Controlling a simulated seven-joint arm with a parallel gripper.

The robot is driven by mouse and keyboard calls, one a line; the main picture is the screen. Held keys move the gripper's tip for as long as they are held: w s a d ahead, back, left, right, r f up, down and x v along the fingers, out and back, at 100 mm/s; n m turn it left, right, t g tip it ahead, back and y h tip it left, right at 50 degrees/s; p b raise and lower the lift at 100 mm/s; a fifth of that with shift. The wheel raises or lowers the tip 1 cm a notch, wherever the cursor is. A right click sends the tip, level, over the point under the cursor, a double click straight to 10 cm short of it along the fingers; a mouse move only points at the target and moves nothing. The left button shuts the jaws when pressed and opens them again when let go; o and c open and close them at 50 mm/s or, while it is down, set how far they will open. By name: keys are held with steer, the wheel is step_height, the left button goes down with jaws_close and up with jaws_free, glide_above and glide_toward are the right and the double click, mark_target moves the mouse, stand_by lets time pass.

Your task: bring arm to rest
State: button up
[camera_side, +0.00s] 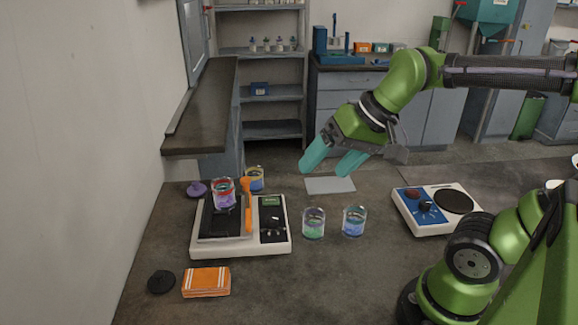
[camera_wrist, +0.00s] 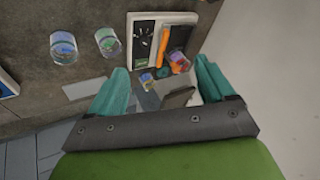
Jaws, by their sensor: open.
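My gripper (camera_side: 333,165) has teal fingers spread apart with nothing between them. It hangs above the back part of the table, over a flat pale plate (camera_side: 330,185). In the wrist view my gripper (camera_wrist: 158,92) shows its two fingers wide apart. The white sieve shaker (camera_side: 220,252) stands on the table to the left, with a beaker of red and purple contents (camera_side: 224,192) on its black platform beside an orange upright part (camera_side: 247,205). The shaker also shows in the wrist view (camera_wrist: 140,62).
Beakers with green (camera_side: 313,224) and blue (camera_side: 354,221) contents stand right of the shaker. A yellow beaker (camera_side: 254,178) and purple lid (camera_side: 196,189) are behind it. An orange-striped box (camera_side: 206,282) and black disc (camera_side: 161,282) lie in front. A hotplate (camera_side: 433,208) stands right.

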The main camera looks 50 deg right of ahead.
steer(key=s, duration=0.1)
steer(key=s+f+n+t, duration=0.1)
steer(key=shift+s+d+f, duration=0.1)
steer(key=shift+s+f, duration=0.15)
steer(key=shift+s, duration=0.05)
